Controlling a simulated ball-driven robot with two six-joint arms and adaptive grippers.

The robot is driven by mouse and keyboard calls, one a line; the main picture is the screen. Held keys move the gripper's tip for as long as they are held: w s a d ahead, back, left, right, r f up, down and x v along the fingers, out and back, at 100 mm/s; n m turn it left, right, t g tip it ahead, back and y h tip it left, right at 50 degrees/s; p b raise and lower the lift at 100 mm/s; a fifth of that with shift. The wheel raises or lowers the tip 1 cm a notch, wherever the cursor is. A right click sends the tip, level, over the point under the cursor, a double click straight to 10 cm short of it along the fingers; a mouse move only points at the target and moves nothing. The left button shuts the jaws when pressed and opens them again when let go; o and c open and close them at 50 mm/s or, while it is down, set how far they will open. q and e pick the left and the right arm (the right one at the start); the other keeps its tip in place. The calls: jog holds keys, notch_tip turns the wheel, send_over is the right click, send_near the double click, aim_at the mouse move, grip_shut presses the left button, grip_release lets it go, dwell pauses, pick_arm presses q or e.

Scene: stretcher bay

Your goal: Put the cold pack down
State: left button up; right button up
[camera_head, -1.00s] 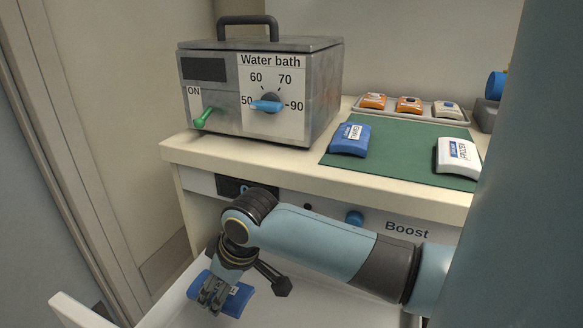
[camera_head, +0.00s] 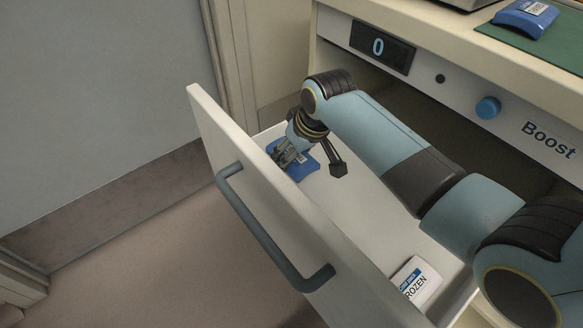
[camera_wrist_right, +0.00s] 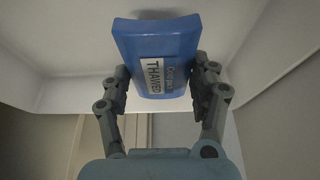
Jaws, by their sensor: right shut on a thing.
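The blue cold pack (camera_head: 304,168) is inside the open drawer, near its far left corner. In the right wrist view the pack (camera_wrist_right: 157,50) carries a white label reading "THAWED". My right gripper (camera_head: 290,155) is shut on it, with one finger on each side in the wrist view (camera_wrist_right: 160,90). I cannot tell whether the pack touches the drawer floor. A white pack marked "FROZEN" (camera_head: 420,281) lies at the near right end of the drawer. My left gripper is not in view.
The drawer (camera_head: 350,215) is pulled out, with its grey handle (camera_head: 265,232) on the front panel. Its middle floor is clear. Above are a display reading 0 (camera_head: 378,47), a blue knob (camera_head: 488,107), and another blue pack (camera_head: 525,17) on the green mat (camera_head: 555,48).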

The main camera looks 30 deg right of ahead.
jog(key=shift+w+a+f, duration=0.25)
jog(key=shift+w+f, duration=0.15)
jog(key=shift+w, duration=0.05)
notch_tip(320, 180, down, 4)
jog(key=shift+s+r+b, duration=0.1)
jog(key=shift+r+b, duration=0.05)
jog(key=shift+b, duration=0.8)
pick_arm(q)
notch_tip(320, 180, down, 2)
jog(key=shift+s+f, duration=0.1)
pick_arm(e)
jog(key=o, duration=1.4)
jog(key=shift+c, duration=0.2)
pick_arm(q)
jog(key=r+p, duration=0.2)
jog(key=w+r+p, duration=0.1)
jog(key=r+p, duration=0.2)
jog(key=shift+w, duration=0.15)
pick_arm(e)
jog(key=v, duration=1.2)
jog(key=shift+r, duration=0.1)
